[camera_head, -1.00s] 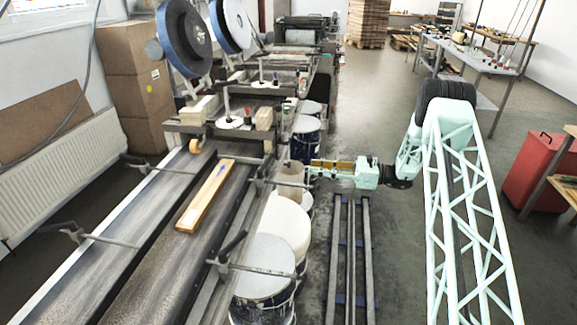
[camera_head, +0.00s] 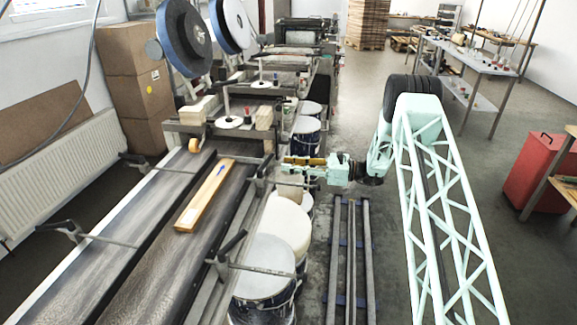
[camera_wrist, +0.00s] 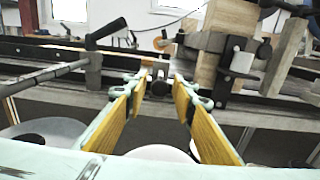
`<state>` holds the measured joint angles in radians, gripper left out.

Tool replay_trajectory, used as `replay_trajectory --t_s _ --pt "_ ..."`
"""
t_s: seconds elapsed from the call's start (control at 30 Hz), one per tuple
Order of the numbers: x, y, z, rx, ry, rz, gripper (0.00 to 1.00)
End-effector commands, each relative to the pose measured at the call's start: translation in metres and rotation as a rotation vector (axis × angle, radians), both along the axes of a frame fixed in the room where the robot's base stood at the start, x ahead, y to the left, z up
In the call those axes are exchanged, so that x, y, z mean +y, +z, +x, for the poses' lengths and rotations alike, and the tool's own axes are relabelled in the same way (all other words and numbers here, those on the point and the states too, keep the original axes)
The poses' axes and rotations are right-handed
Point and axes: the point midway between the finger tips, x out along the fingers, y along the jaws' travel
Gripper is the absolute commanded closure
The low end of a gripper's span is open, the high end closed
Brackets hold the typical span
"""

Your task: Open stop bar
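Several thin metal bars with black handles reach over the conveyor (camera_head: 125,295). One bar (camera_head: 172,168) comes from the left rail, and a nearer left one (camera_head: 110,241) lies below it. A right-side bar (camera_head: 262,268) has a raised black handle (camera_head: 232,243). Which one is the stop bar is not marked. My gripper (camera_head: 284,160) points left at the conveyor's right edge, close to a dark clamp and handle (camera_head: 264,168). In the wrist view my gripper (camera_wrist: 161,78) is open, with a dark round knob (camera_wrist: 160,86) seen between its yellow-padded fingers; contact is unclear. A black handle (camera_wrist: 105,34) on a rod stands left.
A wooden plank (camera_head: 205,196) lies on the belt. White-topped buckets (camera_head: 264,262) stand under the conveyor's right side. Floor rails (camera_head: 350,260) run beside them. Wood blocks (camera_head: 264,117) and reels (camera_head: 186,42) are farther back. A red cabinet (camera_head: 537,172) stands right.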

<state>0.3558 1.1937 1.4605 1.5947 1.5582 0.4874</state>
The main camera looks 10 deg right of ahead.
Motion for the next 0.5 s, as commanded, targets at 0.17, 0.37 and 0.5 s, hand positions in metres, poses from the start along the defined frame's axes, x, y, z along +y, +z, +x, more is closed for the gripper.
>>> replay_trajectory --t_s 0.17,0.37,0.5 --pt "0.0043 0.0001 0.0017 0.000 0.000 0.000 0.76" --pt "0.0046 0.0003 0.0020 0.000 0.000 0.000 0.76" --pt "0.0046 0.0002 0.0020 0.000 0.000 0.000 0.82"
